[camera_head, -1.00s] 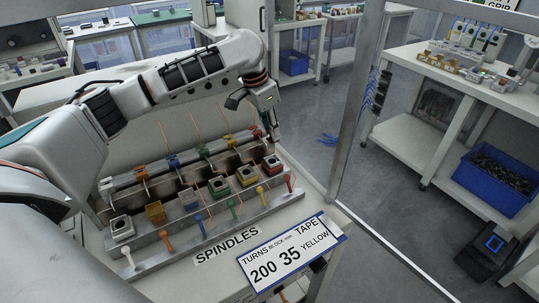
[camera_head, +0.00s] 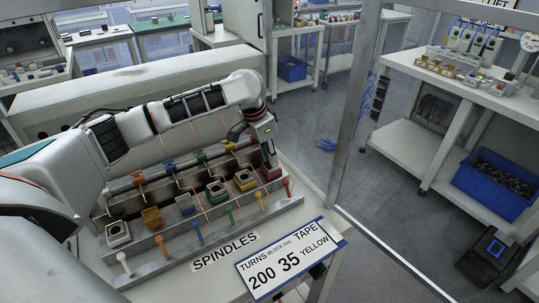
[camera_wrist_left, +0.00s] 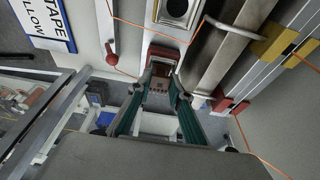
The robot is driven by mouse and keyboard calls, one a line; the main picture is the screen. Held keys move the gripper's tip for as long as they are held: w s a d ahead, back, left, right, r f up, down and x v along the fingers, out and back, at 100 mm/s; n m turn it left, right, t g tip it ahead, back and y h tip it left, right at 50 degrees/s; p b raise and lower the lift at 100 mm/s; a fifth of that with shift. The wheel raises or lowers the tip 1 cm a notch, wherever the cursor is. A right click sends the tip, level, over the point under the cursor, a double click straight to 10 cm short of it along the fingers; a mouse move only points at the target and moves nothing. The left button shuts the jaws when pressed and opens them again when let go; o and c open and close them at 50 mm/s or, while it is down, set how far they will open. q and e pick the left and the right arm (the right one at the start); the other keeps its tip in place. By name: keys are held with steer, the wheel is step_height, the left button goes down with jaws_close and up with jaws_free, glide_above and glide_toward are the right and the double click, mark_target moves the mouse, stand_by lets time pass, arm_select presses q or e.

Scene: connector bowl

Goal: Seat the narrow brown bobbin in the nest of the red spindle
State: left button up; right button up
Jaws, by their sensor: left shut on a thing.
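My left gripper (camera_head: 269,164) points down at the red spindle (camera_head: 276,174), at the right end of the spindle row. In the left wrist view its teal-sided fingers (camera_wrist_left: 160,86) are shut on a small brown piece (camera_wrist_left: 159,72), which appears to be the narrow brown bobbin. The bobbin is at the red spindle's block (camera_wrist_left: 165,52). I cannot tell whether it is inside the nest or just above it. In the head view the gripper hides the bobbin and much of the red block. My right gripper is not in view.
Other spindles in yellow (camera_head: 244,180), green (camera_head: 216,190) and other colours stand left of the red one. A red lever (camera_head: 286,186) stands in front of it. Thin orange strands cross the rack. A sign (camera_head: 291,257) lies at the bench's front edge.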

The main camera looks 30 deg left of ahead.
arm_select(q)
steer(key=shift+r+p, duration=0.1)
steer(key=shift+p, duration=0.25)
steer(key=o, duration=0.9)
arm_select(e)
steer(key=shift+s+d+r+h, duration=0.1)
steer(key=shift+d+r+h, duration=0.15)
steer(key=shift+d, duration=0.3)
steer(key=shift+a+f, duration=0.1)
